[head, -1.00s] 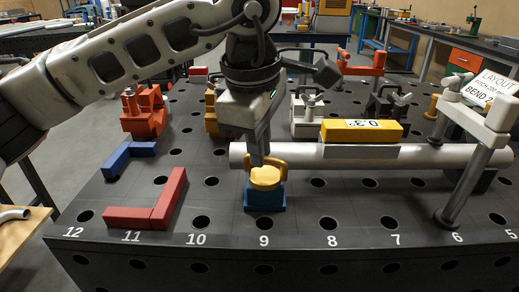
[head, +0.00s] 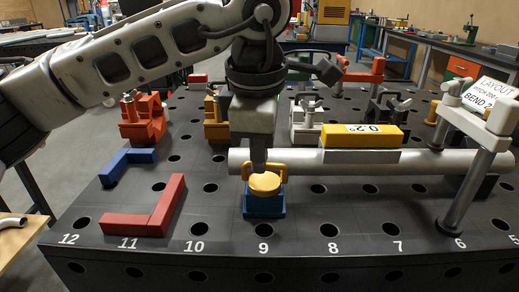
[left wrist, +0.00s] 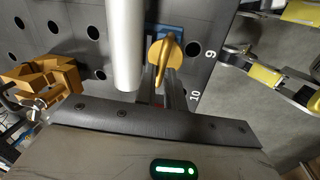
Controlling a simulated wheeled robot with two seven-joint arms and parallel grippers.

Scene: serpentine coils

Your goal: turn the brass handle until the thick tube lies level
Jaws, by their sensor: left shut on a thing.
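The brass handle (head: 265,183) sits on a blue base (head: 264,207) by hole 9. It also shows in the left wrist view (left wrist: 165,60). My left gripper (head: 259,168) points down and is shut on the handle; its fingertips are partly hidden. The thick grey tube (head: 430,161) runs across just behind the handle and looks nearly level. Its end shows in the left wrist view (left wrist: 127,50). A yellow level box (head: 361,136) sits on the tube, and its upside-down display seems to read 0.2°. My right gripper is in no view.
A grey post frame (head: 466,170) stands at the tube's right end. Red (head: 150,219) and blue (head: 127,162) angle blocks lie on the left of the black perforated table (head: 330,268). Several clamps stand behind the tube. The front edge strip is mostly clear.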

